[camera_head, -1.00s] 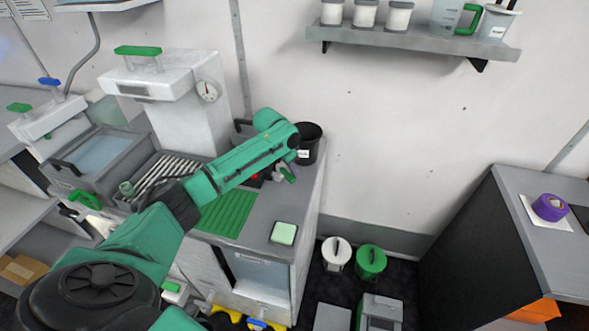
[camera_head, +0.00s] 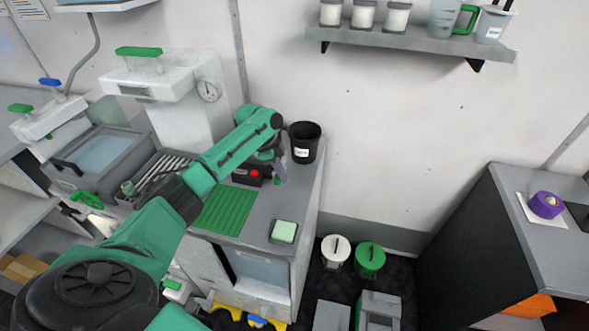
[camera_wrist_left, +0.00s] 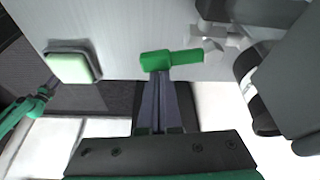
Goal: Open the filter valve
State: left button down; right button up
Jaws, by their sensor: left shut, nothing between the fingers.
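The filter valve appears to be the green lever handle (camera_wrist_left: 172,57) on a small grey pipe fitting (camera_wrist_left: 215,46) in the left wrist view, above the grey counter surface. My left gripper (camera_wrist_left: 158,76) is shut and empty, with its fingertips at the left part of the handle. I cannot tell whether they touch it. In the head view, my left gripper (camera_head: 281,172) is at the counter's right side, below the black bucket (camera_head: 305,143). The handle is mostly hidden there behind the gripper and wrist.
A black device with a red button (camera_head: 253,173) sits left of my left gripper. A light green square pad (camera_head: 284,231) and a green ribbed mat (camera_head: 226,211) are nearer. The black bucket stands close behind. The counter between pad and gripper is clear.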

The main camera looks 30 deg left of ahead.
pick_arm(q)
jog(key=shift+s+a+m, duration=0.15)
jog(key=shift+m, duration=0.15)
jog(key=shift+s+a, duration=0.2)
jog(key=shift+a, duration=0.2)
jog(key=d, duration=0.1)
jog(key=d+p, duration=0.1)
jog(key=w+d+r, duration=0.1)
jog(key=shift+d+p, duration=0.2)
jog(key=shift+p, duration=0.15)
jog(key=w+b+v, duration=0.1)
jog(key=b+v, duration=0.1)
jog(key=v, duration=0.7)
jog(key=shift+s, duration=0.35)
